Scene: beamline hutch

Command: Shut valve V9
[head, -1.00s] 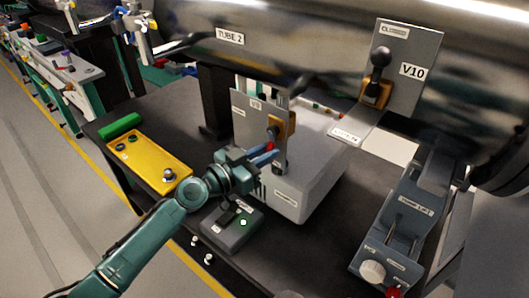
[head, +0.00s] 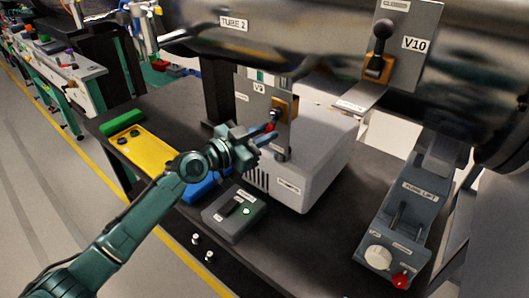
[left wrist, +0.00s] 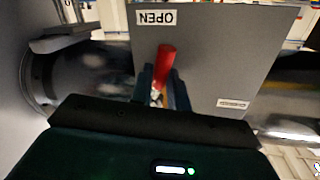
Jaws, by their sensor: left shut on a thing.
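My left gripper (head: 267,137) is shut on the red handle. In the left wrist view the red handle (left wrist: 165,62) stands between the blue fingers. An upside-down OPEN label (left wrist: 157,17) is just above the handle there. A second label (left wrist: 233,104) is too small to read. My right gripper is not in view.
Valve V10's plate (head: 418,43) with a dark lever is up at the right. A yellow tray (head: 150,150) lies behind my arm.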

